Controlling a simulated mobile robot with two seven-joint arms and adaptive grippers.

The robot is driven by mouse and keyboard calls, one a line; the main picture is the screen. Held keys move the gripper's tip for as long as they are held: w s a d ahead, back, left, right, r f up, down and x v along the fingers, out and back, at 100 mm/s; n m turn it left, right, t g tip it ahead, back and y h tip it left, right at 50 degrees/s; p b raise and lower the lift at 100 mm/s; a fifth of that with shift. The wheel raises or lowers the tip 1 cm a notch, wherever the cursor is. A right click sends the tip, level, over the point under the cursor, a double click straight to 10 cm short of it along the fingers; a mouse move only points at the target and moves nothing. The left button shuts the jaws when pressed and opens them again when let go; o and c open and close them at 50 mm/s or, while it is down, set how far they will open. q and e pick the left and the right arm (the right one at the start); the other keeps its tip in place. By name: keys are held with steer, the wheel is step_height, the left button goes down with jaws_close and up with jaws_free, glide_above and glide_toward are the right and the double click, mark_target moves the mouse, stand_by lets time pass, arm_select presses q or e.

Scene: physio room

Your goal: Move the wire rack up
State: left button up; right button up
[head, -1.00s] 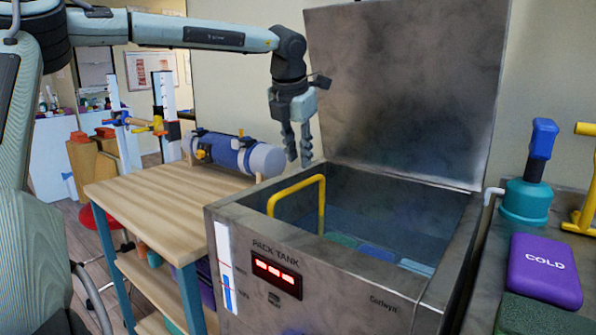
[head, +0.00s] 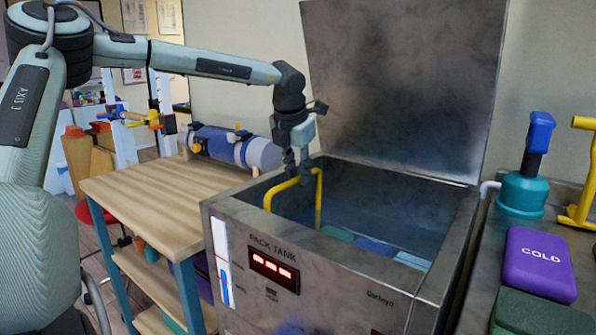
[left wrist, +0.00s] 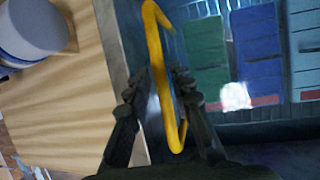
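The rack's yellow handle (head: 319,203) stands up inside the open steel pack tank (head: 330,262). My left gripper (head: 297,175) is at the top bar of the handle, pointing down. In the left wrist view, the yellow handle (left wrist: 157,55) passes between the two fingers of my left gripper (left wrist: 160,82), which are apart on either side of it. Green packs (left wrist: 203,52) and blue packs (left wrist: 258,50) lie low in the tank. The rack's wires do not show clearly. My right gripper is not in view.
The tank's lid (head: 400,85) stands open behind. A wooden-topped trolley (head: 165,200) with a blue roll (head: 232,147) is at the left. The right counter holds a purple cold pack (head: 540,262), a teal-based tool (head: 523,195) and a yellow stand (head: 582,190).

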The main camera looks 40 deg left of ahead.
arm_select(q)
jaws_close()
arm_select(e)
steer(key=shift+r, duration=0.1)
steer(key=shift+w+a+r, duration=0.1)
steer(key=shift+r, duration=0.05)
